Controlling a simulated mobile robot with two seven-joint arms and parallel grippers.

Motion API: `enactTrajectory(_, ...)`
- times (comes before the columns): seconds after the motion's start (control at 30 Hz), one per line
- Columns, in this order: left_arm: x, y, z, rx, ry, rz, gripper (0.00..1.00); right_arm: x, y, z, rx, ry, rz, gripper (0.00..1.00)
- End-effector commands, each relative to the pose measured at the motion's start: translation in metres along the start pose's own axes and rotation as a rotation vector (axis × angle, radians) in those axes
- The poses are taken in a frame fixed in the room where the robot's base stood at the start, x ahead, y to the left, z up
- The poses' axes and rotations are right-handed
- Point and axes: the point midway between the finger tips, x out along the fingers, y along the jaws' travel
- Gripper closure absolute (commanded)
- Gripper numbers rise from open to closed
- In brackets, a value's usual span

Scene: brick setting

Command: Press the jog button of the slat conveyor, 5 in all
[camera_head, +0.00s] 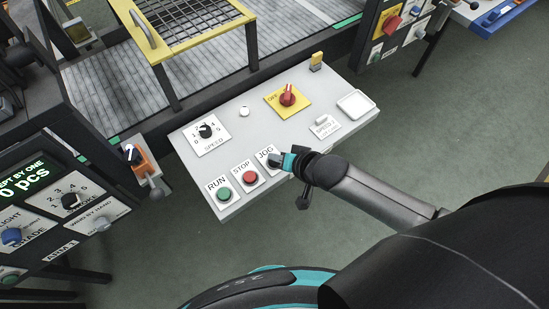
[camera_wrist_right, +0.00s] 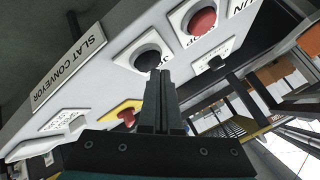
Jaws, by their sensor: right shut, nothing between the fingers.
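The slat conveyor's light grey control panel (camera_head: 240,130) slopes across the middle of the head view. Its jog button is hidden there behind my right gripper (camera_head: 276,159), though the JOG label (camera_head: 265,153) shows. In the right wrist view the jog button (camera_wrist_right: 147,57) is a round black button on a white plate, and the SLAT CONVEYOR nameplate (camera_wrist_right: 69,62) is to its left. My right gripper (camera_wrist_right: 160,75) is shut and empty, its fingertips overlapping the button's lower edge. I cannot tell whether they touch it. My left gripper is not in view.
The red stop button (camera_head: 250,177) and green run button (camera_head: 223,193) lie beside the jog label. A speed dial (camera_head: 207,131), a red switch on a yellow plate (camera_head: 287,97) and a white tray (camera_head: 356,104) are also on the panel. A yellow-framed guard (camera_head: 160,75) stands behind.

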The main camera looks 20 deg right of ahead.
Motion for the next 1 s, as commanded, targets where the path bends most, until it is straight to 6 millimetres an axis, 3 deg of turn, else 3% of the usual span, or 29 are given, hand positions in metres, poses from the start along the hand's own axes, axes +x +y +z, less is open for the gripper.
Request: enactTrajectory(1.0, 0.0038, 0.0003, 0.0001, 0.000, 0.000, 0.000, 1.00, 0.0058, 0.0047, 0.0043, 0.000, 0.000, 0.000, 1.00)
